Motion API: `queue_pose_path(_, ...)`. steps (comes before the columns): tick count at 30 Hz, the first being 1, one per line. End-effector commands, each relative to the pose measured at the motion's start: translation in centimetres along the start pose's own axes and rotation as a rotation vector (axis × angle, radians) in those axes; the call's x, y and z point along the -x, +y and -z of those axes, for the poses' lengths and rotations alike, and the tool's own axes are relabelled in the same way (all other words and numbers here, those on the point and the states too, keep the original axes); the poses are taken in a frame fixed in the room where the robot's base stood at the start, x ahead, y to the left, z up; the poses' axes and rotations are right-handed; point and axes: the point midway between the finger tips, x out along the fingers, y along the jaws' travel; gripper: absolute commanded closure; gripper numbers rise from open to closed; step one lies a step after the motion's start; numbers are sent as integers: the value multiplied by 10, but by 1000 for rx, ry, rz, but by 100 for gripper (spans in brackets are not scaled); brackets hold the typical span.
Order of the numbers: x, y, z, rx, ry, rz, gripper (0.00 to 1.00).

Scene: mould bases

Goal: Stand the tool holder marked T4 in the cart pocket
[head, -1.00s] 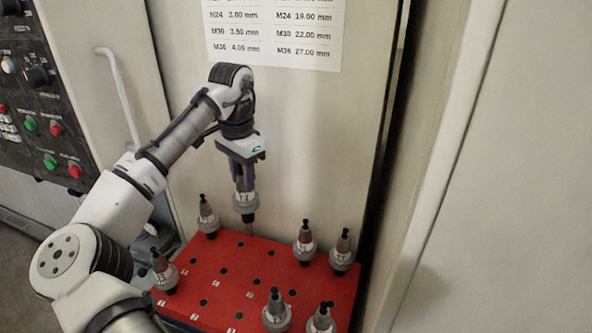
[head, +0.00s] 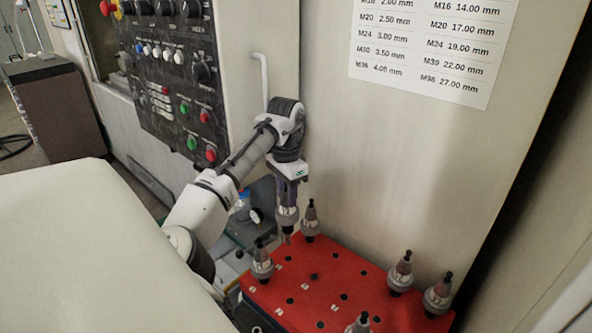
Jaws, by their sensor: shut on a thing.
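My gripper (head: 289,198) is shut on a grey tool holder (head: 288,217), which hangs upright with its tool pointing down. It is near the left edge of the red cart top (head: 325,290), between two standing holders in the picture. Its tip appears just above the top's edge; the exact height is unclear. Other similar holders stand in the cart: one at the back corner (head: 310,222), one at the left (head: 262,264), two at the right (head: 401,274) and (head: 437,296), and one cut off at the bottom (head: 360,324). No T4 mark is readable. Several dark round pockets in the top look empty.
A machine control panel (head: 165,75) with knobs and buttons is behind my arm at the left. A pale wall with a printed size chart (head: 432,45) stands behind the cart. A pale handle (head: 262,78) is beside the panel.

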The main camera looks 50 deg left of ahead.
Motion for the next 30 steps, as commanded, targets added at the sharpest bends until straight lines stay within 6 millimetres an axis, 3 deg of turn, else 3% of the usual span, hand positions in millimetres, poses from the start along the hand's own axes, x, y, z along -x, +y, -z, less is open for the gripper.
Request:
queue_pose_path(15,-40,0,0,0,2,4,100)
queue_pose_path(30,-49,0,1,-1,3,3,100)
